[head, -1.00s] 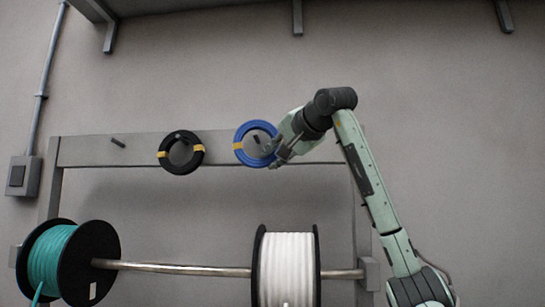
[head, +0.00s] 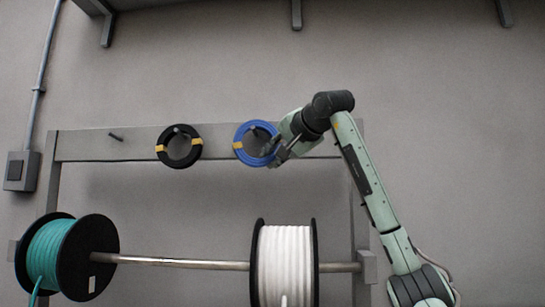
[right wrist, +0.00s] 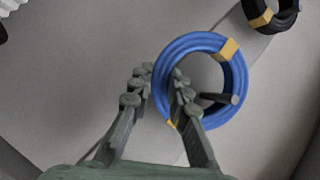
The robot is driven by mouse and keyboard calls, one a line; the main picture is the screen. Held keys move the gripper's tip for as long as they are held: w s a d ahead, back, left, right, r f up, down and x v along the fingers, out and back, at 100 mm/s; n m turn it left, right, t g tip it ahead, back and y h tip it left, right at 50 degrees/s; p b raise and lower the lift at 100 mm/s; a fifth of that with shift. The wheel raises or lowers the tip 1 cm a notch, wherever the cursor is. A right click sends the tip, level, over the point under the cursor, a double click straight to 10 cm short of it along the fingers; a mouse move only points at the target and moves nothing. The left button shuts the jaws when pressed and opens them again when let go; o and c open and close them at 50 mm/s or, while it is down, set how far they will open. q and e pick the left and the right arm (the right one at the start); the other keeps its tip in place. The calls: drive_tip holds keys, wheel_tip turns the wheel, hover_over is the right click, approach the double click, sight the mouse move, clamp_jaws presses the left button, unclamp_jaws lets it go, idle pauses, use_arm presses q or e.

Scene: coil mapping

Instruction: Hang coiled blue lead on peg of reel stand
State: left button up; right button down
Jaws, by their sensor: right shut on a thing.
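The coiled blue lead (head: 239,152) is a ring with yellow ties, in front of the reel stand's top board (head: 95,148). My right gripper (head: 275,152) is shut on its right side in the head view. In the right wrist view the blue coil (right wrist: 237,75) has the fingers (right wrist: 165,100) at its lower left edge. A dark peg (right wrist: 218,98) shows through the ring's opening, close to its inner edge. Whether the coil's weight rests on the peg I cannot tell. My left gripper is not in view.
A black coil (head: 161,143) hangs on the peg to the left, and a bare peg (head: 116,137) stands further left. A teal reel (head: 48,255) and a white reel (head: 285,265) sit on the bar below. A grey switch box (head: 20,171) is on the wall.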

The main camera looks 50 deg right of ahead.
drive_tip(key=c, duration=1.4)
unclamp_jaws()
drive_tip(key=shift+o, duration=0.2)
drive_tip(key=v, duration=1.2)
